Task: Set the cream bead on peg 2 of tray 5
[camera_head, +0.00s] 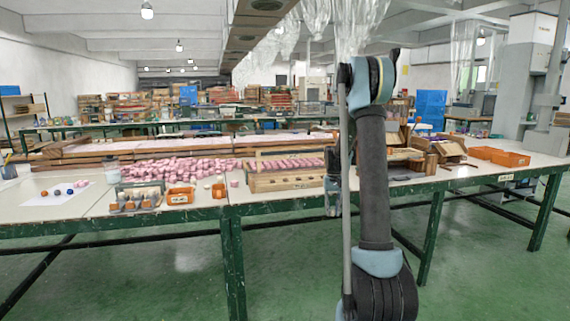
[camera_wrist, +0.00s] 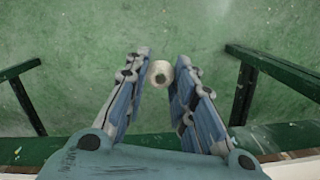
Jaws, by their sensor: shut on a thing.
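My gripper (camera_wrist: 160,76) is shut on the cream bead (camera_wrist: 160,70), a small round bead with a dark hole, held between its fingertips in the wrist view. In the head view my gripper (camera_head: 332,196) is at the front edge of the table, partly hidden by my arm. A wooden tray (camera_head: 285,183) with a row of pink pieces lies on the table just left of it. I cannot read a number on any tray or make out peg 2.
A heap of pink pieces (camera_head: 175,168) lies on the table, left of the wooden tray. A rack with orange-brown pieces (camera_head: 135,199) and an orange bin (camera_head: 181,196) stand at the front. More orange bins (camera_head: 508,158) are at the right. A white sheet (camera_head: 50,197) holds several balls.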

